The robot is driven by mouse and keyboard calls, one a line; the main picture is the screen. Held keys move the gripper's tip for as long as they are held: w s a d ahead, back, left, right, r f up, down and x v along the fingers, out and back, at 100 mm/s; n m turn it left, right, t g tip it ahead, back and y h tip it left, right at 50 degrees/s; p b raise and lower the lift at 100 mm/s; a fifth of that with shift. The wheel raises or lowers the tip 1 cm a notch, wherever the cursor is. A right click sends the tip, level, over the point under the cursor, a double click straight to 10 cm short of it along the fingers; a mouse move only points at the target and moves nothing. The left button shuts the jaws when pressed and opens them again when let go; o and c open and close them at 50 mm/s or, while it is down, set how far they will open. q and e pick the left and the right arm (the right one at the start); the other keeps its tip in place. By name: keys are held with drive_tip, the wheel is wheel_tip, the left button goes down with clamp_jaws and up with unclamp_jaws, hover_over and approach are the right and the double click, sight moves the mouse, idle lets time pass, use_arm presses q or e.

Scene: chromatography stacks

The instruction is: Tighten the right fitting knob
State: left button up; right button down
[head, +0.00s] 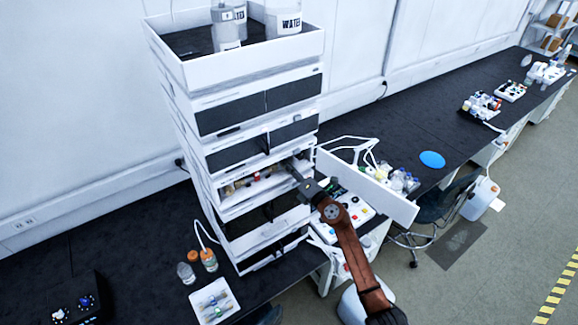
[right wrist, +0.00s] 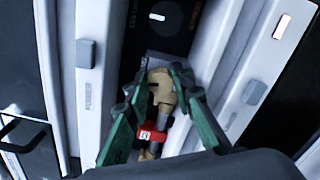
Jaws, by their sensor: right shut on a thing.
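A tall white chromatography stack (head: 262,140) stands on the black bench in the head view. One middle compartment is open and shows a row of small fittings (head: 240,184). My right gripper (head: 293,170) reaches into the right end of this compartment. In the right wrist view, the green fingers of my right gripper (right wrist: 160,74) are shut on a beige fitting knob (right wrist: 160,90). A red collar (right wrist: 152,136) sits below the knob, between the fingers. The knob's exact contact with the fingers is partly hidden. My left gripper is not in view.
An open white panel (head: 372,192) juts out to the right of the stack, close to my right arm. WATER bottles (head: 284,20) stand in the top tray. Orange-capped bottles (head: 208,260) and a white tray (head: 214,302) are at the lower left of the stack.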

drive_tip(key=shift+d+m, duration=0.1)
drive_tip(key=shift+m, duration=0.3)
drive_tip(key=c, duration=1.9)
unclamp_jaws()
drive_tip(key=shift+c, duration=0.2)
drive_tip(key=v, duration=1.2)
